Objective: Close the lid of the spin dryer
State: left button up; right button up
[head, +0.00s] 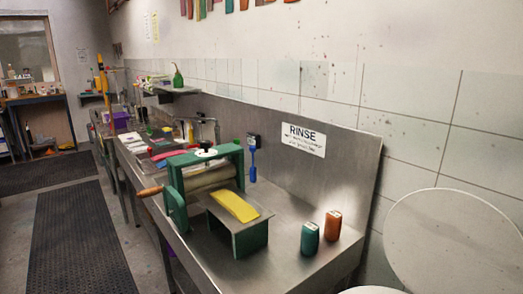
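A large round white lid (455,245) stands raised at the lower right of the head view, tilted up near the tiled wall. It looks like the open lid of the spin dryer. A small part of a white rounded top (374,291) shows at the bottom edge, left of the lid. It is probably the spin dryer's body; most of it is cut off by the frame, and its opening and the hinge are not clearly visible. Neither of my grippers is in view.
A steel bench (290,265) left of the lid carries a green roller press (205,182) with a wooden handle, a yellow cloth (234,206), a teal container (310,238) and an orange container (333,225). Dark floor mats (85,240) lie in the clear aisle at left.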

aim_at(439, 240)
jog(key=z, duration=1.1)
